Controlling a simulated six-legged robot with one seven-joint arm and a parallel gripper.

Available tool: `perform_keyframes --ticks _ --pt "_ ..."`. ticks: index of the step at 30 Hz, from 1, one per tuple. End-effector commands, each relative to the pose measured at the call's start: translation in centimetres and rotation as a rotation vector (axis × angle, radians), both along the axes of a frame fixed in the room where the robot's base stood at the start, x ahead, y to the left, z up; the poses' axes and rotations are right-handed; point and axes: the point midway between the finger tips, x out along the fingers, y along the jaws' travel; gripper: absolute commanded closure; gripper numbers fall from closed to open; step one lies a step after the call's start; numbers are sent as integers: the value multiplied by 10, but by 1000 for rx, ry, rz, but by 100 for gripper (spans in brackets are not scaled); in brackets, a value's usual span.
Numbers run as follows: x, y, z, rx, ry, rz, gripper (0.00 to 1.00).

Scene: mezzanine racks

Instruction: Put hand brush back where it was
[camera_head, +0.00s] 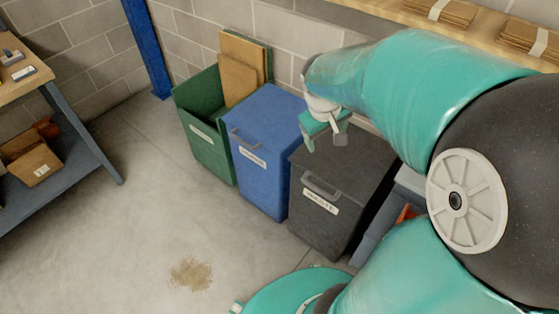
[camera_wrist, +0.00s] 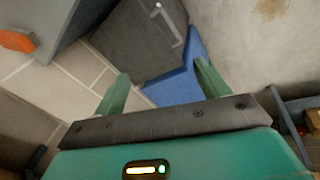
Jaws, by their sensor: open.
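I cannot make out a hand brush in either view. My gripper (camera_head: 325,138) is above the black lidded bin in the head view. In the wrist view my gripper (camera_wrist: 162,68) has its two green fingers spread apart, with nothing between them. An orange piece (camera_head: 407,214) shows beside the black bin, partly hidden by my arm. An orange block (camera_wrist: 17,40) on a grey surface also shows at the wrist view's left edge. I cannot tell what either orange thing is.
A green open bin (camera_head: 206,132) with cardboard, a blue bin (camera_head: 262,160) and the black bin (camera_head: 334,200) stand along the wall. A workbench (camera_head: 70,125) is at left. Brown debris (camera_head: 190,274) lies on otherwise clear floor. A shelf (camera_head: 385,12) holds flat cardboard.

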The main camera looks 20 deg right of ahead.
Motion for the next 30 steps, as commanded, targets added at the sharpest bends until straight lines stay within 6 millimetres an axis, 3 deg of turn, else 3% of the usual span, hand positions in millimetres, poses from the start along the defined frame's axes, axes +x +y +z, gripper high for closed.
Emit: perform_keyframes --ticks 3,9,15,20,30 --pt "-15 43 28 73 -99 -3 26" --pt "-51 108 65 180 -236 -2 26" --pt "-87 155 84 252 -332 3 26" --pt "-99 168 87 272 -359 3 26" --pt "-99 169 87 274 -359 2 26"
